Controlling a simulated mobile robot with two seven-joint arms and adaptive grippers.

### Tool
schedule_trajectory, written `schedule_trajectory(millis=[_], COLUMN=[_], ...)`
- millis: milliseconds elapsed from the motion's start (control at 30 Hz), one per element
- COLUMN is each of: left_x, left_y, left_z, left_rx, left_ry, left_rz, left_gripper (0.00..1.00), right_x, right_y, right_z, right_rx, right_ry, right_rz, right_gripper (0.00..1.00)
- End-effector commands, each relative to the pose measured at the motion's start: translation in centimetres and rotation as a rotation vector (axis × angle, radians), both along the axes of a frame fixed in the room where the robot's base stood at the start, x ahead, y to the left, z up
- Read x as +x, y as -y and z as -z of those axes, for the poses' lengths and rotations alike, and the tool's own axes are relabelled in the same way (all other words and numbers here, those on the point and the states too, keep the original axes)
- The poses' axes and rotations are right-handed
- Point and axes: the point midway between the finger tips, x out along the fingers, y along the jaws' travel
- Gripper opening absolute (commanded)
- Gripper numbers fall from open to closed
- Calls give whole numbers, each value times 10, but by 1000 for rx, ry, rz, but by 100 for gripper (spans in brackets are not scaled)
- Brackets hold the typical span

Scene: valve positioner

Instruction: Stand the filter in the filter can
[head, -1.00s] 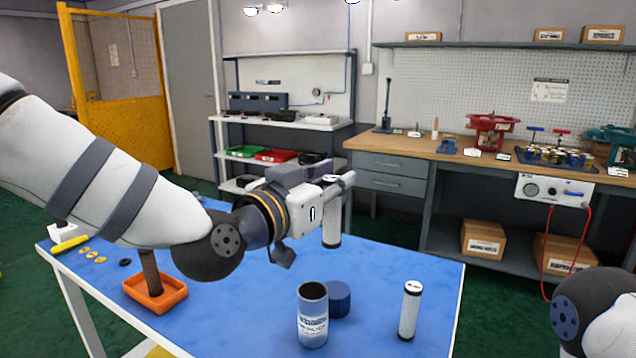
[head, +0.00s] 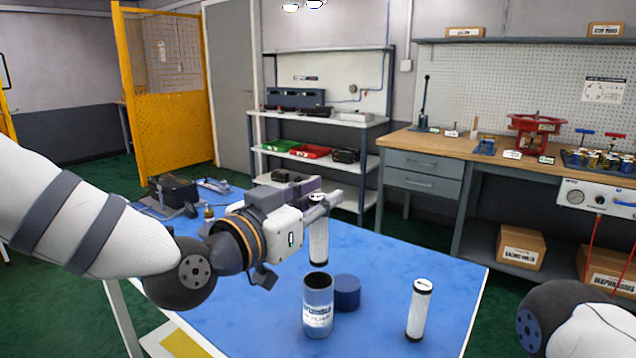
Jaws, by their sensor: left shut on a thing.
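My left gripper (head: 322,201) is shut on a white cylindrical filter (head: 319,240) with dark end caps, held upright. The filter's lower end shows just above the mouth of the filter can in the picture; I cannot tell whether it is directly over it in depth. A second white filter (head: 418,312) stands upright to the right of the can. My right gripper is out of view; only part of that arm shows at lower right.
A blue round lid (head: 347,291) lies right behind the can. The blue table top (head: 400,262) is clear between lid and far edge. A black device (head: 173,193) is at the table's back left. A wooden workbench (head: 450,143) stands behind.

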Motion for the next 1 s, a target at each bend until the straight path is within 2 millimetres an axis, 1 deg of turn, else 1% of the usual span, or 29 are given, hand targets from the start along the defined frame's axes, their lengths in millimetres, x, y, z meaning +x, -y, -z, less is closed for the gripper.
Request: schedule_trajectory(millis=[33,167,367,700,800,1000], left_x=[2,1,1,1,0,0], left_y=[0,0,0,0,0,0], left_z=[12,25,43,78,87,96], left_rx=[-1,-1,-1,-1,0,0], left_ry=[-9,-8,-4,-4,-4,-1], left_rz=[0,0,-1,-1,0,-1], left_gripper=[0,0,0,0,0,0], right_x=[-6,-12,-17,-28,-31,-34], right_y=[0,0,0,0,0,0], right_z=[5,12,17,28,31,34], right_rx=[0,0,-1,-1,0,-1], right_ry=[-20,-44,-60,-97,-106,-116], right_rz=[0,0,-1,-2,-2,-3], right_gripper=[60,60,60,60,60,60])
